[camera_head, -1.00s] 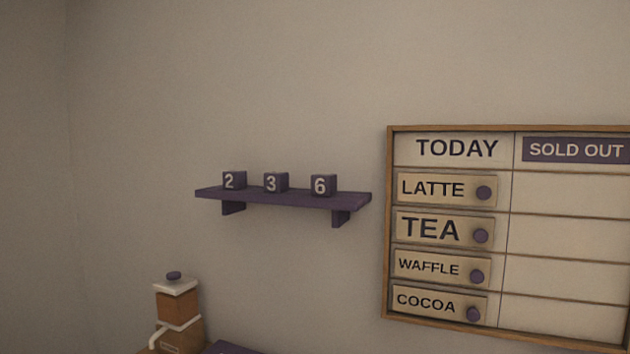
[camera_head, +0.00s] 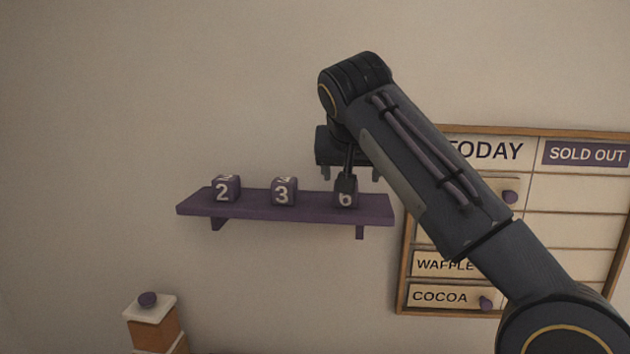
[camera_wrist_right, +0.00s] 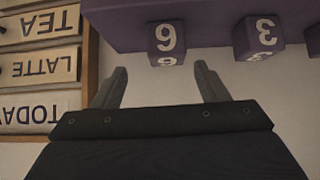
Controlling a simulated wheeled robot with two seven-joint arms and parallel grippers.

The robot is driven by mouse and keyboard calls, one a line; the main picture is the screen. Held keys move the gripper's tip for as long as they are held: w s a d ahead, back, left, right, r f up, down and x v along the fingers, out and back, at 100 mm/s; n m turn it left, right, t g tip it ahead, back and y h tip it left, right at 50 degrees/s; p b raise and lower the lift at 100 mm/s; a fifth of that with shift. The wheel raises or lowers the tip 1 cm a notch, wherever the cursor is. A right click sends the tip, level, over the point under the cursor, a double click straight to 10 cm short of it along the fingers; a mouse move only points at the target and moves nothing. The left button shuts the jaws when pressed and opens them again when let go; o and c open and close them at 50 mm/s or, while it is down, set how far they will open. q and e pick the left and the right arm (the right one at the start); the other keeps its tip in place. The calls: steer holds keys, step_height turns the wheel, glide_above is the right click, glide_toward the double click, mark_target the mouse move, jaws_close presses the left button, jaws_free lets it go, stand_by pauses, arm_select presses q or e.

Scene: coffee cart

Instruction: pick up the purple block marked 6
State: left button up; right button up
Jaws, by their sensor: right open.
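The purple block marked 6 (camera_head: 346,200) sits on the right part of the purple shelf (camera_head: 300,212); a dark part of my right arm hides its upper portion in the head view. In the right wrist view the block (camera_wrist_right: 166,40) appears upside down, just beyond the fingertips and roughly centred between them. My right gripper (camera_head: 350,178) is over the shelf, by the top of the block. Its two fingers (camera_wrist_right: 160,70) are spread and empty in the wrist view. My left gripper is not in view.
Purple blocks marked 3 (camera_head: 283,192) and 2 (camera_head: 226,190) stand to the left on the shelf, with gaps between. A wood-framed menu board (camera_head: 592,200) hangs right of the shelf, partly behind my arm. A grinder-like object (camera_head: 152,318) stands at lower left.

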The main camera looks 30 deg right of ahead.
mark_target(339, 200)
steer(key=shift+w+d, duration=0.1)
steer(key=shift+w, duration=0.35)
steer(key=shift+w+d+f, duration=0.25)
steer(key=shift+d+f, duration=0.05)
steer(key=shift+f, duration=0.15)
steer(key=x, duration=0.4)
steer(key=shift+w+a+f+p, duration=0.15)
steer(key=shift+w+f+p, duration=0.15)
steer(key=shift+w+p, duration=0.1)
steer(key=shift+w+d+f, duration=0.25)
steer(key=shift+d+f, duration=0.05)
steer(key=shift+f, duration=0.1)
steer(key=c, duration=1.1)
steer(key=shift+o, duration=0.2)
steer(key=shift+r, duration=0.1)
